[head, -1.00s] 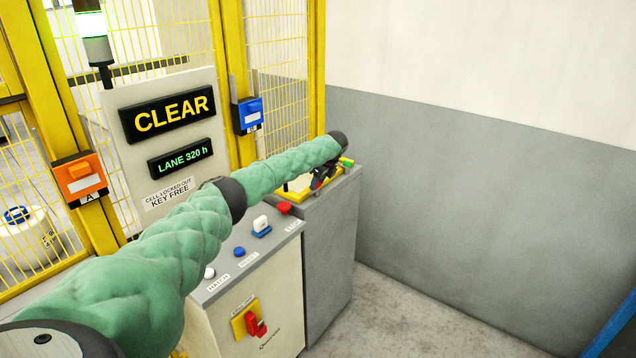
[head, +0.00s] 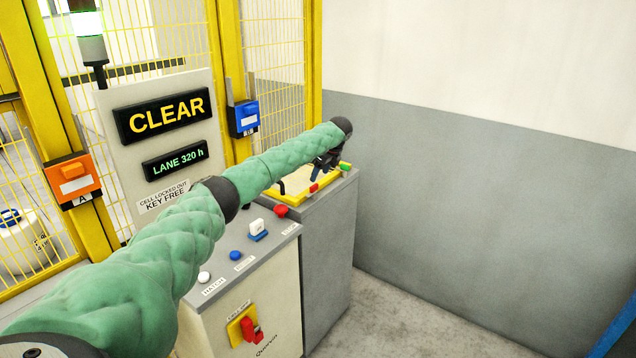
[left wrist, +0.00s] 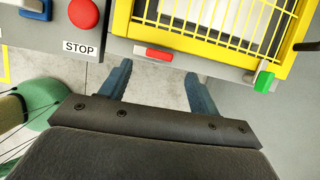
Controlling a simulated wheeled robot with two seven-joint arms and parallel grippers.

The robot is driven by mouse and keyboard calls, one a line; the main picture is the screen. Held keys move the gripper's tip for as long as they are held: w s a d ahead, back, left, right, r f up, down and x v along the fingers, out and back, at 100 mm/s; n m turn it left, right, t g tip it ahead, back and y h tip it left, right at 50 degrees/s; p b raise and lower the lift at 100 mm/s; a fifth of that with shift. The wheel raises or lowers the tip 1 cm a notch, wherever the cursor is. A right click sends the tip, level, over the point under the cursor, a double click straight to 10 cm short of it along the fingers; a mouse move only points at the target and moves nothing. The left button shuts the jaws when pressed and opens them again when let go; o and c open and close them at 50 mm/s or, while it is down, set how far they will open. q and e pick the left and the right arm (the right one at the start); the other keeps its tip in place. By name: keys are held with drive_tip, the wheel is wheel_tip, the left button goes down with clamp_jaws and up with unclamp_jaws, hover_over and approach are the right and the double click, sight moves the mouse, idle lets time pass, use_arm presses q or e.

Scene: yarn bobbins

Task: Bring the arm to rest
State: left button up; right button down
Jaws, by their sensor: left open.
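My left arm, in a green padded sleeve, reaches from the lower left across the head view. Its gripper (head: 326,166) is at the far end, above the grey cabinet with the yellow frame. In the left wrist view the two blue-grey fingers (left wrist: 160,88) stand wide apart with nothing between them but grey floor. The fingertips are just short of the yellow-framed tray (left wrist: 118,25) with its wire grid; I cannot tell their height above it. My right gripper is in neither view.
A control cabinet (head: 262,290) carries a red stop button (head: 281,211), a blue button (head: 235,255), a white button (head: 204,277) and a red rotary switch (head: 251,331). A sign panel reading CLEAR (head: 167,116) and yellow mesh fencing stand behind. Floor at the right is clear.

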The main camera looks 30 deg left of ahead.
use_arm(q)
drive_tip(key=shift+d+r, duration=0.2)
drive_tip(key=shift+r, duration=0.4)
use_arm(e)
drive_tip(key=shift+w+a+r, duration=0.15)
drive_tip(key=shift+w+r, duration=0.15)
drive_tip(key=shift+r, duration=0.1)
use_arm(q)
drive_tip(key=shift+n, duration=0.3)
